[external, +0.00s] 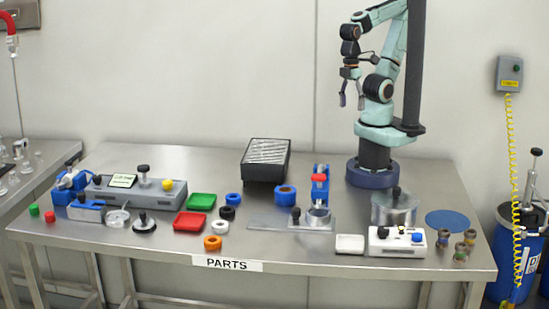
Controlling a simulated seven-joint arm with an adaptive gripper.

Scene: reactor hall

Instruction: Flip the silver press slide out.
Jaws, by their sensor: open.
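A blue press (321,188) with a red part on its upright stands right of the table's middle. At its front is a flat silver slide plate (270,224), with a black knob (295,214) and a silver ring (319,217) at its right part. The plate extends left from the press. Whether the slide is in or out is hard to tell at this size. My gripper (351,101) is open and empty, high above the table, behind and right of the press. Its fingers point down, well apart from everything.
A second blue press (71,187) and a grey box (150,191) stand at left. Red and green trays (190,223) and several coloured rings lie between. A black rack (266,160) is behind. A metal pot (394,210) and white box (397,242) stand at right.

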